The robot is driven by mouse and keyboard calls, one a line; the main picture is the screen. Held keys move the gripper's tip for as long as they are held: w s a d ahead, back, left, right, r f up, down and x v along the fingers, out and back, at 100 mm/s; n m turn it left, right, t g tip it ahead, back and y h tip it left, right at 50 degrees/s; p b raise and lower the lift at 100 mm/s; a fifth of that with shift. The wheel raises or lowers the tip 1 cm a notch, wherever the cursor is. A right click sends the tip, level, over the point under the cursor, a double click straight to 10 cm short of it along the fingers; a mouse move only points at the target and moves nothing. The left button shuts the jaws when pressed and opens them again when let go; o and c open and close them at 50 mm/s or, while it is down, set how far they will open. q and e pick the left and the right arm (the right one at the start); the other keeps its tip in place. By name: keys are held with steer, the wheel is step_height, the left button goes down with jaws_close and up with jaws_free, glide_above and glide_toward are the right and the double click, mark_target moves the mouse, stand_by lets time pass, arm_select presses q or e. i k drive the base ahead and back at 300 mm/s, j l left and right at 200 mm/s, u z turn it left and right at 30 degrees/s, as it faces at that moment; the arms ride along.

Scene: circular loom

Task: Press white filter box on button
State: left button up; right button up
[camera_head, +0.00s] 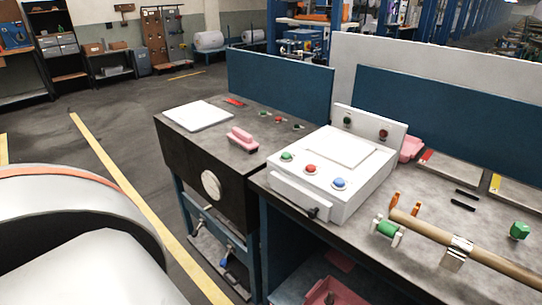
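The white filter box (336,200) stands on the dark workbench at the middle right of the head view. Its sloped front top carries a green button (287,156), a red button (310,168) and a blue button (339,183) in a row, left to right. Its raised back panel has a dark green knob (347,121) and a dark red knob (383,134). No label is readable, so I cannot tell which is the on button. Neither gripper is in view, and nothing touches the box's buttons.
A grey-topped bench (213,144) left of the box holds a white plate (198,115) and a pink block (242,138). A wooden roller (490,258) lies right of the box. Blue panels (279,83) stand behind. Open floor (110,165) lies left.

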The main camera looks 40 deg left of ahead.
mark_target(286, 155)
steer(key=i+j+u, duration=0.1)
steer(key=j, duration=0.3)
steer(key=i+j+u, duration=0.1)
steer(key=j, duration=0.35)
steer(key=i+j+u, duration=0.15)
steer(key=j, duration=0.25)
steer(key=i+j+u, duration=0.1)
steer(key=j, duration=0.3)
